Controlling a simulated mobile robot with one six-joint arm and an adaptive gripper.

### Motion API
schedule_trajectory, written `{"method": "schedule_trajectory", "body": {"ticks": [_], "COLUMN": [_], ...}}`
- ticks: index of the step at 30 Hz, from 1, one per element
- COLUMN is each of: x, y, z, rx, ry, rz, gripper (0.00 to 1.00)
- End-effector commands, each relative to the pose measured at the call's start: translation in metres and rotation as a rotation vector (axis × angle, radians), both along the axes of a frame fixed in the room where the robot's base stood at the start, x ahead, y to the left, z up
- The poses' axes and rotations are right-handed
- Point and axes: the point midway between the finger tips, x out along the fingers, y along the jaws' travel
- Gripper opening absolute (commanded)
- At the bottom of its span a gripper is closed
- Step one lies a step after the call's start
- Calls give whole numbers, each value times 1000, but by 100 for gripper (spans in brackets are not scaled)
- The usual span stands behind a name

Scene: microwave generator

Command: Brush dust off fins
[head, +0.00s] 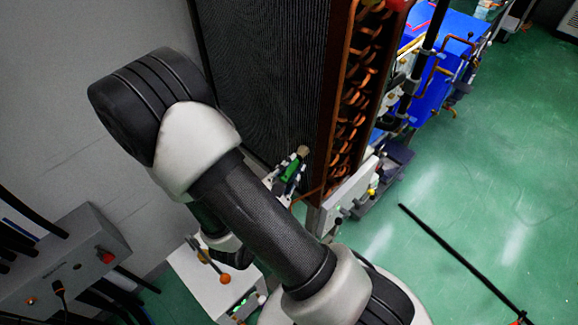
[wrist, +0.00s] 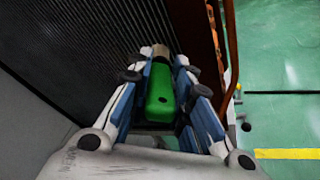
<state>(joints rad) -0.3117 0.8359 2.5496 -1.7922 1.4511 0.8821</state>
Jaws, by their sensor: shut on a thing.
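The fins (head: 262,75) are a tall dark panel of fine vertical ridges in the head view. They also fill the upper left of the wrist view (wrist: 85,50). My gripper (head: 291,172) is at the lower right part of this panel, mostly behind my arm in the head view. In the wrist view my gripper (wrist: 162,82) is shut on a green-handled brush (wrist: 160,97). The brush's tan tip (wrist: 155,51) points toward the fins, near their right edge. I cannot tell whether the tip touches them.
Copper tube bends (head: 362,75) run along the panel's right side. A blue unit (head: 440,55) with pipes stands beyond. A grey control box (head: 72,268) is at lower left. A black rod (head: 455,255) crosses the green floor, which is otherwise open at right.

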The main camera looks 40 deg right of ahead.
Motion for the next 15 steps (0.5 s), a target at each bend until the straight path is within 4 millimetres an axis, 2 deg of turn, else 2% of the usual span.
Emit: {"method": "schedule_trajectory", "body": {"ticks": [9,15], "x": [25,34], "y": [6,9], "z": [0,0], "rx": [2,0], "ry": [-1,0], "rz": [0,1], "gripper": [0,0]}}
